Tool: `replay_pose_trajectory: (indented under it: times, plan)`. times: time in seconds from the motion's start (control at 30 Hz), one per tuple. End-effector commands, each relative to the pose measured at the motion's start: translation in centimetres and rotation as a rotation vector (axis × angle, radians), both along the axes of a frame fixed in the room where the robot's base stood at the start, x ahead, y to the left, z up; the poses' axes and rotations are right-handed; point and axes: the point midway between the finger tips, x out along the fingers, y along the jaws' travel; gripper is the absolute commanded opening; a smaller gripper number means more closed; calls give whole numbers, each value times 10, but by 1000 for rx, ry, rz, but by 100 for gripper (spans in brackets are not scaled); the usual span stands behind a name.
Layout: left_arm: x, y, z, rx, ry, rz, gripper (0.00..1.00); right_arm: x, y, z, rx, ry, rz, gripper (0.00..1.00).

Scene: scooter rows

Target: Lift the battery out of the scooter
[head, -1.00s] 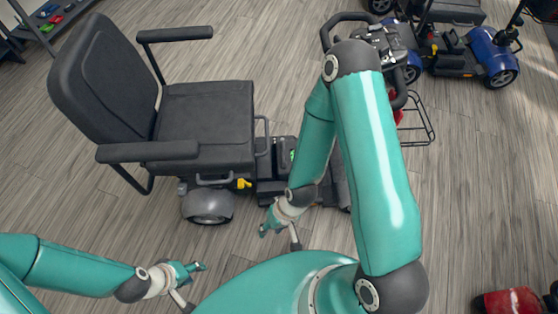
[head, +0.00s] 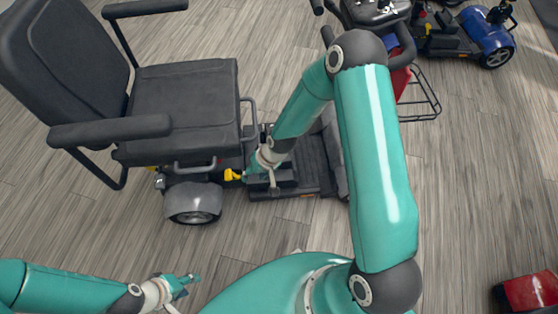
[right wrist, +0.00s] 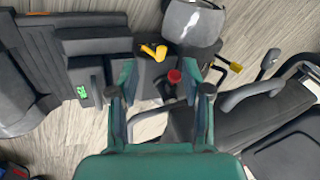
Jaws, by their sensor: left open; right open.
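The scooter (head: 185,100) with a dark grey seat stands at left centre in the head view, over a black deck (head: 312,165). A dark box with a green lit display, which looks like the battery (right wrist: 84,76), shows in the right wrist view, left of the fingers. In the head view my arm partly covers that area. My right gripper (head: 250,172) is open and low at the seat's front edge; in the right wrist view its fingers (right wrist: 160,70) straddle a yellow lever (right wrist: 154,52) and a red knob (right wrist: 174,76). My left gripper (head: 188,284) is open and empty, low over the floor.
A rear wheel (head: 193,201) is on the near side. A blue scooter (head: 485,38) stands at upper right, a red object (head: 530,292) at lower right. Floor between is clear.

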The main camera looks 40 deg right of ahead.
Motion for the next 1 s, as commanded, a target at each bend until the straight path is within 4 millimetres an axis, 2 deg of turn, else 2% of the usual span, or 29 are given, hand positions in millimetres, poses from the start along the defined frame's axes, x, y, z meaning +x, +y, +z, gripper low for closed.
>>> replay_pose_trajectory:
  times: [0.03,0.2,0.4,0.5,0.6,0.73,0.87,1.0]
  plan:
    - [0,0,-43,0,0,0,43,22,-19,-33,-14,-26,-28,49]
    - [0,0,-108,0,0,0,43,76,-83,-63,-83,-81,-110,49]
    - [0,0,-168,0,0,0,43,115,-154,-76,-163,-127,-207,49]
    - [0,0,-185,0,-1,0,43,124,-179,-76,-192,-139,-243,49]
    - [0,0,-194,0,-1,0,43,128,-195,-74,-211,-146,-266,49]
    - [0,0,-199,0,-1,0,43,133,-204,-77,-221,-149,-281,49]
    - [0,0,-204,0,-1,0,43,140,-205,-93,-222,-147,-280,49]
    - [0,0,-214,0,-1,0,43,153,-205,-122,-222,-147,-280,49]
